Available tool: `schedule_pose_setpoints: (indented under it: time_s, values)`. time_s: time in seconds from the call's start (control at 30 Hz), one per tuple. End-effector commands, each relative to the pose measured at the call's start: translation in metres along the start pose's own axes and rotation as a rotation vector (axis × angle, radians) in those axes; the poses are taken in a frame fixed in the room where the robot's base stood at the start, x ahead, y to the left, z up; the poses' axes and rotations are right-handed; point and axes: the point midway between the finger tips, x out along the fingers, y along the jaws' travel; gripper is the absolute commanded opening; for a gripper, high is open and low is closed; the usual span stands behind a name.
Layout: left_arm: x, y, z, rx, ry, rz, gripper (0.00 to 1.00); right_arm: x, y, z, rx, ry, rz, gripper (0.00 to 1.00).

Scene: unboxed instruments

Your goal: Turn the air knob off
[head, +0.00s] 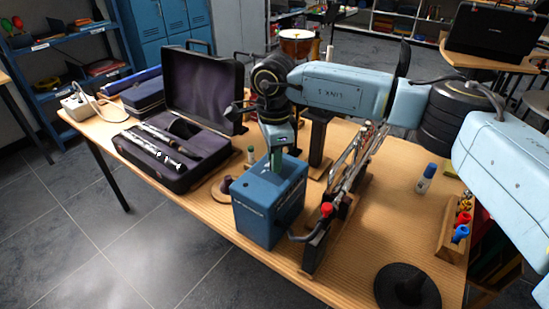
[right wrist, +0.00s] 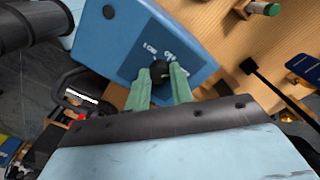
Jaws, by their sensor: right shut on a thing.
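A blue box (head: 262,212) stands near the front edge of the wooden table in the head view. It also fills the upper middle of the right wrist view (right wrist: 120,45), with white lettering on a darker panel. The black air knob (right wrist: 159,70) sits on that panel, between the green fingertips. My right gripper (head: 276,160) reaches down to the top of the box and is shut on the knob, as the right wrist view (right wrist: 160,80) shows. The fingers hide part of the knob, so its exact setting cannot be told. My left gripper is not in view.
An open case (head: 160,160) with instrument parts lies left of the box. A silver instrument on a stand (head: 335,215) is close on its right.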

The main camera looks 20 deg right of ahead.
Motion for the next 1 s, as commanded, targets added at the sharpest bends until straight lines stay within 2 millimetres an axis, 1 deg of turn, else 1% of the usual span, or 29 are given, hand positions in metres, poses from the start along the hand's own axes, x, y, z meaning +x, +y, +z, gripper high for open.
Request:
schedule_pose_setpoints:
  time_s: [0.3, 0.5, 0.73, 1.0]
  values:
    - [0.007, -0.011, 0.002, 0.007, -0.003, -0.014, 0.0, 0.001, 0.0, 0.0, -0.299, 0.0, 0.0, 0.0]
    - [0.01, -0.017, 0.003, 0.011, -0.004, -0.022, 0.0, 0.0, 0.0, 0.0, -0.463, 0.0, -0.001, 0.0]
    - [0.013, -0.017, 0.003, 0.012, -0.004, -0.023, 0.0, 0.0, 0.0, 0.0, -0.602, 0.0, -0.001, 0.0]
    - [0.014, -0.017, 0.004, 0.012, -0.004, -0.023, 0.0, -0.001, 0.0, 0.0, -0.684, 0.0, -0.001, 0.0]
